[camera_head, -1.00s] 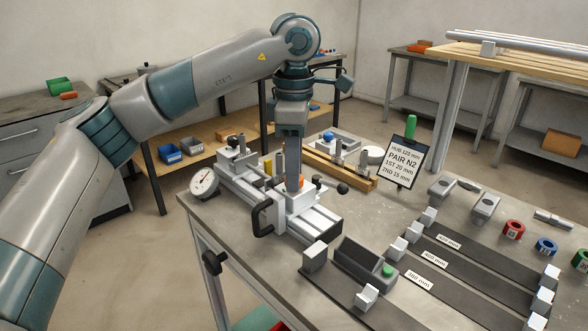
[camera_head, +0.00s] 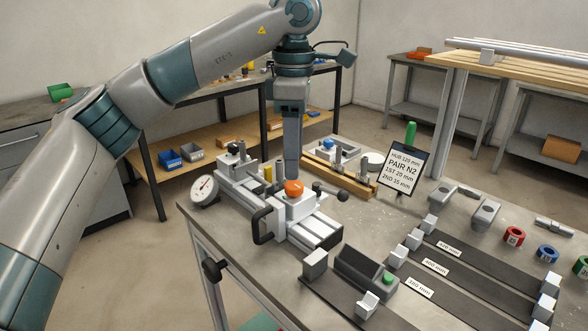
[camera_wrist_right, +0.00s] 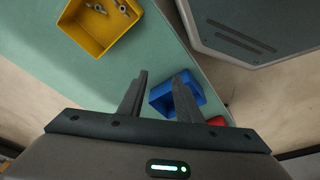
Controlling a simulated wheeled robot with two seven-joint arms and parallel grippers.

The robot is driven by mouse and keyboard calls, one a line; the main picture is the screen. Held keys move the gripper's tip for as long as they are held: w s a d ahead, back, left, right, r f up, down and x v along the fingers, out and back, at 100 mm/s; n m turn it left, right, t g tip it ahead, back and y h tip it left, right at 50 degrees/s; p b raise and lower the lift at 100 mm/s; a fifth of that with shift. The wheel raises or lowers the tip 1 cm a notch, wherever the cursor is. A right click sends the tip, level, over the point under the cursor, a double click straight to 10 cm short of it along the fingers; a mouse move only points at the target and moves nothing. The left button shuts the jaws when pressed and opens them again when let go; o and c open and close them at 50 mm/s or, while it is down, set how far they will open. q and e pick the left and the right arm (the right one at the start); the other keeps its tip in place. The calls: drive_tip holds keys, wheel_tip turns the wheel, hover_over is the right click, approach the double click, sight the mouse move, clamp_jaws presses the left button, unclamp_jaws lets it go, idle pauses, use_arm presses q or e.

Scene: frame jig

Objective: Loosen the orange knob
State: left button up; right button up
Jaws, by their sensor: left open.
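The orange knob (camera_head: 294,188) sits on top of the white block of the grey jig (camera_head: 320,229) near the left part of the table.
A dial gauge (camera_head: 204,190) and a black handle (camera_head: 262,226) flank the jig. A sign (camera_head: 402,168) stands behind it on the right. In the right wrist view a yellow bin (camera_wrist_right: 103,28) and a blue bin (camera_wrist_right: 176,98) lie on a green surface.

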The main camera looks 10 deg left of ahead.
use_arm(q)
wheel_tip(320, 180, up, 4)
wheel_tip(320, 180, up, 7)
drive_tip(key=p, duration=0.2)
hover_over(294, 184)
drive_tip(key=shift+r, duration=0.7)
use_arm(e)
drive_tip(key=shift+x, duration=2.7)
drive_tip(key=shift+s, duration=0.2)
